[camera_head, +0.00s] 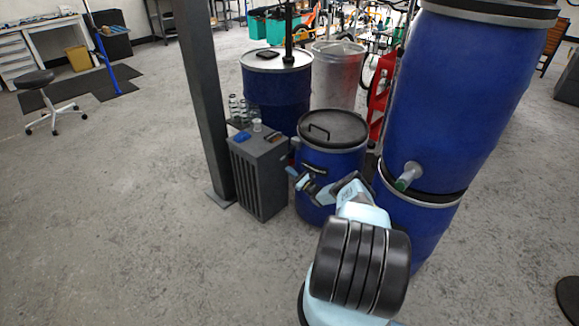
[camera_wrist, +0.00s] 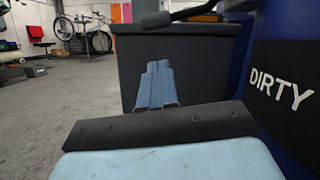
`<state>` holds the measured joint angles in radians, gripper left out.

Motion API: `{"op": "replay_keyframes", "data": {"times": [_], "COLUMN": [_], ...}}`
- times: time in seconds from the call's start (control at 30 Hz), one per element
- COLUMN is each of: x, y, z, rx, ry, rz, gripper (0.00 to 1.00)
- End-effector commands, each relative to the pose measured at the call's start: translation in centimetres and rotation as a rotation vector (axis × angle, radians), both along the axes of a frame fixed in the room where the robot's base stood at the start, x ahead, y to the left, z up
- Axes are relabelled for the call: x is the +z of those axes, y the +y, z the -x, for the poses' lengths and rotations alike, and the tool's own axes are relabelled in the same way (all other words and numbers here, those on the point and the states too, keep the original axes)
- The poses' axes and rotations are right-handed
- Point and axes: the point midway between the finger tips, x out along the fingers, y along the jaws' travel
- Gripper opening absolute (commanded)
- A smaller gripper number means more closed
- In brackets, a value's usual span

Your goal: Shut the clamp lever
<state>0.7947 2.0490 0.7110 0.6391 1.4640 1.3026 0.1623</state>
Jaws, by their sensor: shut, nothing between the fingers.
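The blue drum (camera_head: 330,163) with a black lid stands mid-view in the head view, partly hidden behind my arm. Its blue side and a black label reading DIRTY (camera_wrist: 283,88) are at the right of the wrist view. A dark bar (camera_wrist: 192,13), which looks like the clamp lever, crosses the top of the wrist view, reaching out from the drum side. My gripper (camera_head: 293,173) is beside the drum's left front, below its lid rim. Its light blue fingers (camera_wrist: 156,84) are together and empty, apparently below the bar; I cannot tell whether they touch it.
A dark grey box (camera_head: 261,170) with small items on top stands just left of the drum. A grey post (camera_head: 203,100) is left of the box. Large stacked blue drums (camera_head: 465,90) stand at the right.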

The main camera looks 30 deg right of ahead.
Motion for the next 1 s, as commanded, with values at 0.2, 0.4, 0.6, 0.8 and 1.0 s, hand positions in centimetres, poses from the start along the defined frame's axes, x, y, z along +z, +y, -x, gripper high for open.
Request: {"op": "replay_keyframes", "data": {"times": [0.2, 0.4, 0.6, 0.8, 1.0], "x": [0.9, 2.2, 3.1, 3.3, 3.3], "y": [0.3, 0.7, 1.0, 1.1, -0.3], "z": [-0.3, -0.8, -1.2, -1.3, -1.3], "rx": [-0.002, 0.000, 0.000, 0.001, -0.002], "ry": [0.000, -0.004, -0.003, -0.003, -0.004], "rz": [-0.003, -0.002, 0.001, 0.001, 0.006], "gripper": [0.00, 0.00, 0.00, 0.00, 0.00]}}
